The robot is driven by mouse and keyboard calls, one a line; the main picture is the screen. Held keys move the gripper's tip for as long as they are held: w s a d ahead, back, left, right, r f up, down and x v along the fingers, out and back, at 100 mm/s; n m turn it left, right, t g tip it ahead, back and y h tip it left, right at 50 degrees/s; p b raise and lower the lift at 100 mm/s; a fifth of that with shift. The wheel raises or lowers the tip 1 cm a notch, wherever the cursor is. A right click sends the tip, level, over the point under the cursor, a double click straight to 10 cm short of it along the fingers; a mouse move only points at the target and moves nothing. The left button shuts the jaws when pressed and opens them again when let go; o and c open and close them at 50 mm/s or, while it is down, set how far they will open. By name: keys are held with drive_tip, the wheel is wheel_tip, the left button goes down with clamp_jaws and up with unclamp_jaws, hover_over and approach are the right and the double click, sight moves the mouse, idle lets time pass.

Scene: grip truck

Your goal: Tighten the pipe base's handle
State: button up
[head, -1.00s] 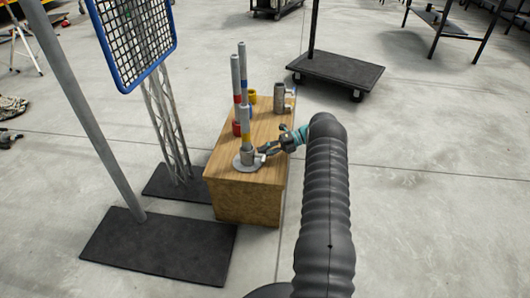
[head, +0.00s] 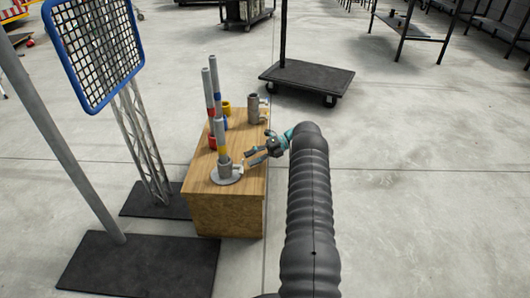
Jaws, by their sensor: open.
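The pipe base (head: 226,176) is a grey round flange with a short socket, standing near the front of a wooden box table (head: 202,182). A grey pipe with a yellow band (head: 221,138) stands upright in it. The handle (head: 241,166) is a small light piece on the right side of the socket, hard to make out at this size. My gripper (head: 251,158) is open and empty, just right of the handle, its fingers pointing left toward it. I cannot tell whether a fingertip touches the handle.
Behind the base stand two taller pipes (head: 213,88), red and yellow cups (head: 227,107) and another grey pipe base (head: 254,108). A blue-framed mesh panel (head: 97,50) and a grey pole (head: 65,140) on dark floor plates stand left. A flat cart (head: 306,80) is behind; floor at right is clear.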

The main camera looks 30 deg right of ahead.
drive_tip(key=v, duration=0.7)
drive_tip(key=shift+d, duration=0.2)
idle(0.4)
